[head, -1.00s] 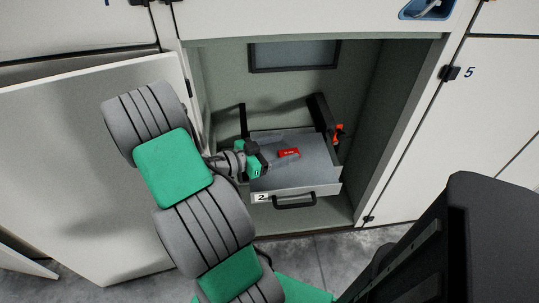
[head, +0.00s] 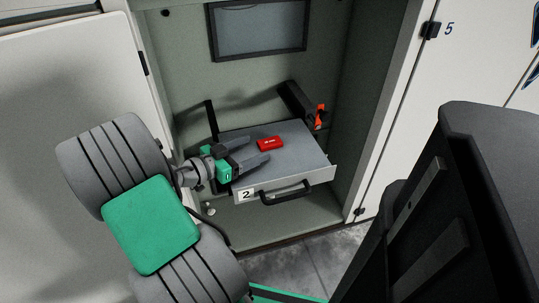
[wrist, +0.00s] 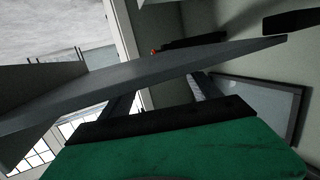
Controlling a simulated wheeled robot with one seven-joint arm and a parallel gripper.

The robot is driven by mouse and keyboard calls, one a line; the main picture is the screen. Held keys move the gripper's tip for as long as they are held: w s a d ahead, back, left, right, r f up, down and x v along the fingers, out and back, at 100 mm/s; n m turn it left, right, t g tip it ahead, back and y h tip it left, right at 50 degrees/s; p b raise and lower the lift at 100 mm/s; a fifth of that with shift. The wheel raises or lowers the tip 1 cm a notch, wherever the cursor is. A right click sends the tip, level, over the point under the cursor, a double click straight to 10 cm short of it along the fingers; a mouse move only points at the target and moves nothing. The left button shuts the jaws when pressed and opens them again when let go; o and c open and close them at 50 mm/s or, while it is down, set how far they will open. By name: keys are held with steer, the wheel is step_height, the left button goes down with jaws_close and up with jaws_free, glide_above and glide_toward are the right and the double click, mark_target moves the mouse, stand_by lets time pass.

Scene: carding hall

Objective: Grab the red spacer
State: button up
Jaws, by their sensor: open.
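The red spacer (head: 270,143), a small flat block with tiny white marks, lies on the grey surface of the drawer (head: 300,153) numbered 2. The drawer sticks out inside an open cabinet. My gripper (head: 256,152) comes in from the left, its grey fingers apart and pointing toward the spacer. In the head view the fingertips look close to the spacer's left side; I cannot tell whether they touch it. In the wrist view a grey panel (wrist: 150,85) crosses in front of the fingers and hides part of them. The spacer does not show there.
The drawer has a black front handle (head: 286,194). A black piece with an orange part (head: 319,115) stands at the drawer's back right. The cabinet door (head: 65,90) is open at left. A framed panel (head: 258,30) is on the back wall. Bare floor shows below right.

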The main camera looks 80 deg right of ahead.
mark_target(269, 142)
steer(key=shift+s+d+f, duration=0.1)
steer(key=shift+s+f, duration=0.05)
steer(key=shift+s+d+f+b, duration=0.1)
steer(key=shift+d+f+b, duration=0.05)
steer(key=shift+b, duration=0.5)
steer(key=b+x, duration=0.1)
steer(key=x, duration=0.1)
steer(key=b+x, duration=0.2)
steer(key=shift+s+d, duration=0.2)
steer(key=shift+d, duration=0.15)
jaws_close()
